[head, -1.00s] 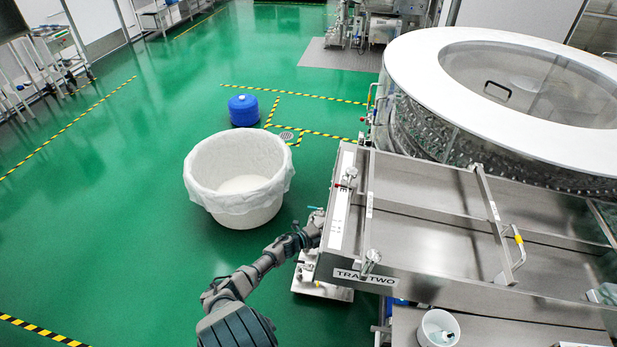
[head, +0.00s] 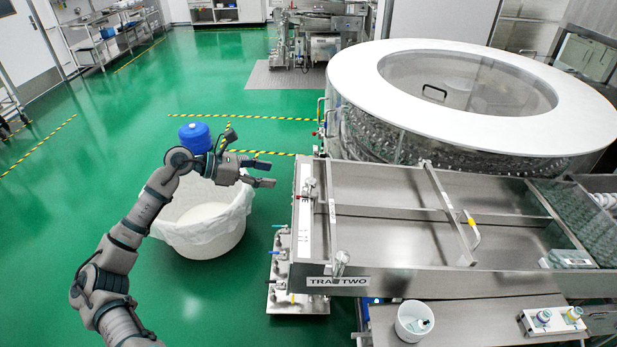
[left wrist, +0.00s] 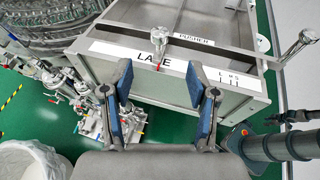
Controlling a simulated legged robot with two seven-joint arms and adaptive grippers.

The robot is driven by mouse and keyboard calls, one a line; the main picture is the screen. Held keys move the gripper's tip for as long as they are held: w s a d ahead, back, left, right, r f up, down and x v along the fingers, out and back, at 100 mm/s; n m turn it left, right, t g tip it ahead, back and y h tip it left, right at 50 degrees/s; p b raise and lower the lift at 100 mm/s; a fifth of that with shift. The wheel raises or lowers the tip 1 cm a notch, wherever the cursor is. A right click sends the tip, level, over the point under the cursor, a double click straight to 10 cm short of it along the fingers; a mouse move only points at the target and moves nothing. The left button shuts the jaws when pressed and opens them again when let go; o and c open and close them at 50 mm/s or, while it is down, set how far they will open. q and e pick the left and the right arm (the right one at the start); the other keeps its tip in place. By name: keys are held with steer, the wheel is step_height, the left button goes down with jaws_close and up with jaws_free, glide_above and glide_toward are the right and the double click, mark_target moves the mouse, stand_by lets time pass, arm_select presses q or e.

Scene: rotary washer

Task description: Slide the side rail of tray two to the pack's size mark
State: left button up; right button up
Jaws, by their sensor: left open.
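Tray two (head: 392,240) is a long metal tray with a "TRAY TWO" label (head: 338,281) on its front. Two clamp knobs (head: 310,187) and (head: 341,262) stand by that end. My left gripper (head: 274,173) is open and empty, left of the tray and apart from it. In the left wrist view its fingers (left wrist: 163,82) point at the tray's white "LANE" strip (left wrist: 135,58), with a knob (left wrist: 158,40) beyond.
A lined white bin (head: 205,225) and a blue drum (head: 195,138) stand on the floor left of the tray. The round washer (head: 400,110) is behind it. A small white bucket (head: 413,320) stands in front. Open green floor lies left.

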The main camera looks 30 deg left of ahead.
arm_select(q)
steer(key=p, duration=0.3)
glide_toward(308, 180)
steer(key=w+d, duration=0.2)
steer(key=p+x, duration=0.1)
steer(key=x, duration=0.3)
steer(key=f+p+x, duration=0.1)
steer(key=x, duration=0.2)
steer(key=shift+w+d+f, duration=0.1)
steer(key=shift+w, duration=0.05)
steer(key=shift+w+d+f, duration=0.15)
steer(key=shift+d, duration=0.1)
steer(key=shift+a, duration=0.15)
